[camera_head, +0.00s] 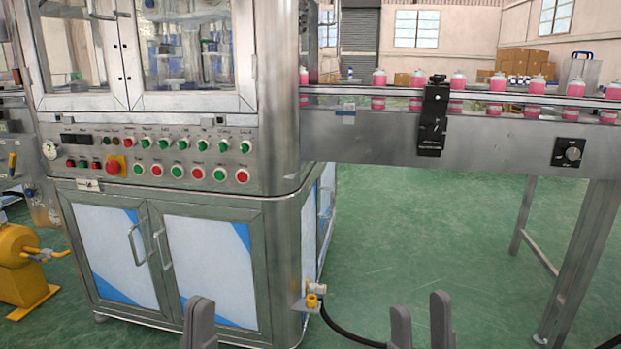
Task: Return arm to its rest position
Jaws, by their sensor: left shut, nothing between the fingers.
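My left gripper (200,308) shows at the bottom edge, left of centre, in front of the machine's lower cabinet doors. Its grey fingers are together and nothing is between them. My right gripper (421,305) shows at the bottom edge, right of centre, over the green floor. Its two grey fingers stand apart with an empty gap. Only the finger ends of both grippers are in view; the arms are hidden below the frame.
A steel crimping machine (180,215) with a button panel (150,155) fills the left. A yellow device (20,265) stands far left. A black hose (345,335) crosses the floor. Green floor (420,240) is open below the conveyor.

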